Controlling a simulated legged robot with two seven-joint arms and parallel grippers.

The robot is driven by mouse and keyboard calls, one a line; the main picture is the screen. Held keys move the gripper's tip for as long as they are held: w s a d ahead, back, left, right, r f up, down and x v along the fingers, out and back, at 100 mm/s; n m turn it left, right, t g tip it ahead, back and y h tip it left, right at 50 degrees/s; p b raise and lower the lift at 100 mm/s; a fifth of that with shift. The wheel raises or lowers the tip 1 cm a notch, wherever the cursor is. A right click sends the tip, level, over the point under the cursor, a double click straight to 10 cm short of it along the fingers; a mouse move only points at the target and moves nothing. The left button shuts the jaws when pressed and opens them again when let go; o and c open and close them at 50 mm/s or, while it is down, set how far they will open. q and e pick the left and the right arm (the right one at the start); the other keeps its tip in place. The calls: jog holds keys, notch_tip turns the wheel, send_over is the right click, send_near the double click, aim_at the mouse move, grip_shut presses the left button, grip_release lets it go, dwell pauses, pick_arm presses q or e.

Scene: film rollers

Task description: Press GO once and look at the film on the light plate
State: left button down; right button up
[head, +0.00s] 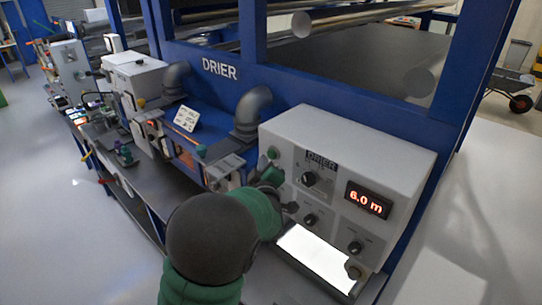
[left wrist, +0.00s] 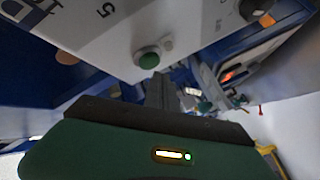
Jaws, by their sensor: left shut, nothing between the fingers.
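The grey DRIER control box (head: 345,165) stands at the right of the head view. It carries a round green button (head: 272,152) at its upper left, dark knobs and a red display (head: 368,199) reading 6.0 m. The bright white light plate (head: 318,258) lies at its foot; I make out no film on it. My left gripper (head: 268,170) is shut and empty, just below the green button. In the left wrist view the fingertips (left wrist: 160,82) point at the green button (left wrist: 148,60); I cannot tell whether they touch. No GO label is readable. My right gripper is out of view.
The blue DRIER frame (head: 221,69) with rollers rises behind the box. Bent grey pipes (head: 251,112) and a white card with dark marks (head: 187,118) are to its left. A bench with small machines (head: 135,75) runs to the far left. Open floor (head: 60,220) lies at lower left.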

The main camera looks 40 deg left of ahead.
pick_arm(q)
jog(key=shift+w, duration=0.1)
dwell(0.3)
jog(key=shift+w+r, duration=0.1)
jog(key=shift+w, duration=0.15)
jog(key=shift+w+d, duration=0.1)
jog(key=shift+w, duration=0.35)
dwell(0.7)
jog(key=shift+s+b, duration=0.15)
jog(key=shift+b, duration=0.2)
jog(key=shift+s+b, duration=0.3)
jog(key=shift+s, duration=0.4)
jog(key=shift+s, duration=0.1)
